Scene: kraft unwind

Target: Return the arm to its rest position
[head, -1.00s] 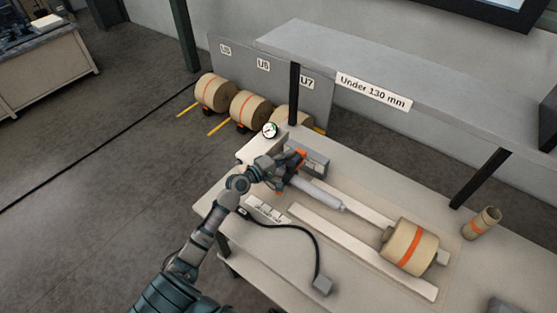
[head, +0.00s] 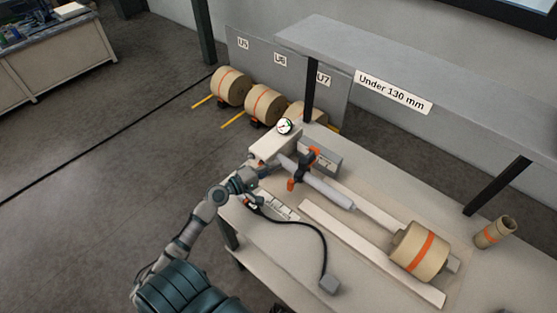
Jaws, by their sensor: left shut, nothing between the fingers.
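My left arm comes in from the lower left over the front-left end of the bench. My left gripper (head: 260,170) is shut and empty, just left of the grey cylinder (head: 322,188). A dark clamp with orange ends (head: 303,168) sits across that cylinder, apart from my gripper. The cylinder points along the bench toward a kraft paper roll with an orange band (head: 419,251), which rests on pale rails (head: 365,246). My right gripper is out of view.
A round gauge (head: 285,126) stands at the bench's back-left corner. A black cable runs to a small grey box (head: 330,285). A shelf labelled "Under 130 mm" (head: 394,92) overhangs the back. A small core (head: 494,232) stands right. The floor (head: 110,220) at left is clear.

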